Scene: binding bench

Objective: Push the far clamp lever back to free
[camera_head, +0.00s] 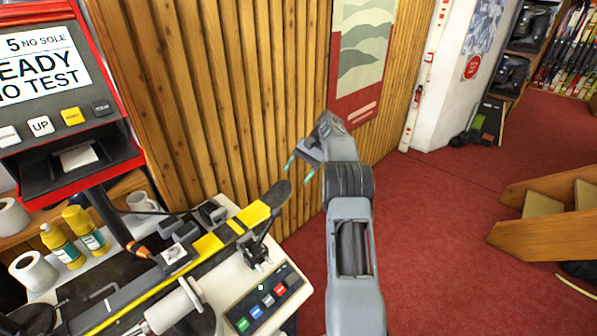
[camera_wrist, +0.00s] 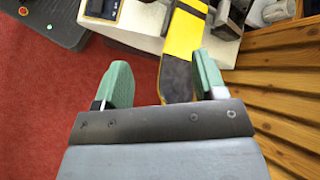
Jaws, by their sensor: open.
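A yellow and black ski (camera_head: 208,246) lies along the bench, its dark tip sticking out past the bench end. A black clamp (camera_head: 258,252) with a thin upright part stands beside the ski near that end. I cannot tell for certain that this is the far clamp lever, or which way the lever is set. My gripper (camera_head: 300,168) is open and empty, beyond the ski tip and apart from the clamp. In the wrist view its green fingers (camera_wrist: 162,72) are spread, with the ski (camera_wrist: 184,38) showing past them. A dark clamp part (camera_wrist: 230,20) is partly cut off there.
A button panel (camera_head: 264,299) sits on the bench's front corner. A red test machine (camera_head: 50,85), yellow bottles (camera_head: 85,230) and a mug (camera_head: 143,203) stand at left. The wooden slat wall (camera_head: 220,90) is close behind. Red carpet (camera_head: 440,220) is open at right.

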